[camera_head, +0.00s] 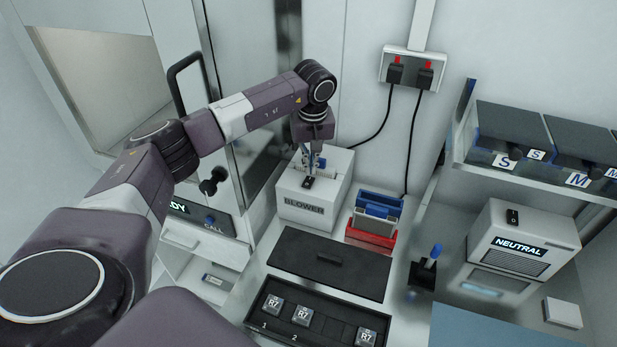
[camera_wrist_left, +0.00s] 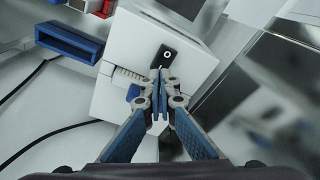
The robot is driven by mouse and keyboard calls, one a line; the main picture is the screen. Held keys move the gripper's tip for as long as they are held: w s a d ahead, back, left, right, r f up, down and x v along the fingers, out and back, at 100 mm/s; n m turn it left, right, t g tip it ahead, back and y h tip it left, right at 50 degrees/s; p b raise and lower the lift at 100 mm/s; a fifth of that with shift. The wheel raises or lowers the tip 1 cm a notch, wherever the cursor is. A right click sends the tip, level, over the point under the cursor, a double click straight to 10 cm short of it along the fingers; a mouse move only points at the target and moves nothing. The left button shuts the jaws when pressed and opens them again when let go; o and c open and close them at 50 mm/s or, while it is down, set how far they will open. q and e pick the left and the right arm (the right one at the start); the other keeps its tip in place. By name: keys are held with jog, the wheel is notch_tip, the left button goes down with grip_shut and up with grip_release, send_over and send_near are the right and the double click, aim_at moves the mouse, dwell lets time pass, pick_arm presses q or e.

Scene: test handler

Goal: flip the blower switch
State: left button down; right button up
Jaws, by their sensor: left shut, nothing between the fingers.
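The blower (camera_head: 304,207) is a white box with a dark BLOWER label on its front, standing on the counter beside the wall. Its black rocker switch (camera_head: 307,183) is on the top face, and the switch also shows in the left wrist view (camera_wrist_left: 166,55) with a white circle mark. My left gripper (camera_head: 311,172) is shut and empty, pointing down just over the switch. In the left wrist view its fingertips (camera_wrist_left: 159,74) are at the near edge of the switch; I cannot tell whether they touch it. My right gripper is in neither view.
A red and blue rack (camera_head: 371,236) stands right of the blower. A dark lid (camera_head: 330,263) and a black tray (camera_head: 318,325) with R7 blocks lie in front. A NEUTRAL box (camera_head: 521,237) with its own switch is at right. Cables hang from a wall outlet (camera_head: 412,68).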

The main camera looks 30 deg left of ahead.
aim_at(310, 179)
pick_arm(q)
jog(key=shift+r+p, duration=1)
jog(key=shift+r, duration=1.15)
jog(key=shift+f, duration=0.1)
